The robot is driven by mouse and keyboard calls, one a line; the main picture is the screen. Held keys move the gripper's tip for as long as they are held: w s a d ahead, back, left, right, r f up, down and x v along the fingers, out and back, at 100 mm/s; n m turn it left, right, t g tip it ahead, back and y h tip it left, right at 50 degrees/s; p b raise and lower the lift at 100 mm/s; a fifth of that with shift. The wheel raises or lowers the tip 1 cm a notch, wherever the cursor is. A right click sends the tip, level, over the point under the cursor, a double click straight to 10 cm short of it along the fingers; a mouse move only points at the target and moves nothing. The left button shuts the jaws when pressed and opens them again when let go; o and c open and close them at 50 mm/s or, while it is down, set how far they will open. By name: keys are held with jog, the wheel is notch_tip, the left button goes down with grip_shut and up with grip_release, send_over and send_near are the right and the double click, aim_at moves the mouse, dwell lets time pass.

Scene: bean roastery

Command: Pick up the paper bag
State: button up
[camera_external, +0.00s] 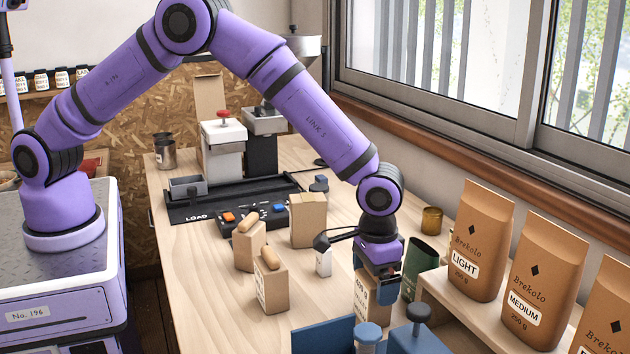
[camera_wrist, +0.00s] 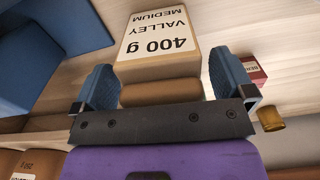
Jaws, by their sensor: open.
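My gripper (camera_external: 380,285) points down at the front right of the table, above a brown paper bag (camera_external: 370,308). In the wrist view, the blue fingers of my gripper (camera_wrist: 163,85) stand open on either side of the top of the paper bag (camera_wrist: 155,68). A white label on the bag reads "400 g VALLEY MEDIUM" upside down, and a brown rolled top lies between the fingers. The fingers appear close to the bag's sides; I cannot tell whether they touch. The gripper partly hides the bag in the external view.
Two bags with tan tops (camera_external: 270,284) and a plain brown box (camera_external: 308,220) stand left. A dark green tin (camera_external: 420,262) is close on the right, beside a riser (camera_external: 448,290) with large coffee bags (camera_external: 540,285). Blue things (camera_external: 325,335) occupy the front edge.

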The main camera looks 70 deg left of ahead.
jog(key=c, duration=1.2)
jog(key=shift+r, duration=0.2)
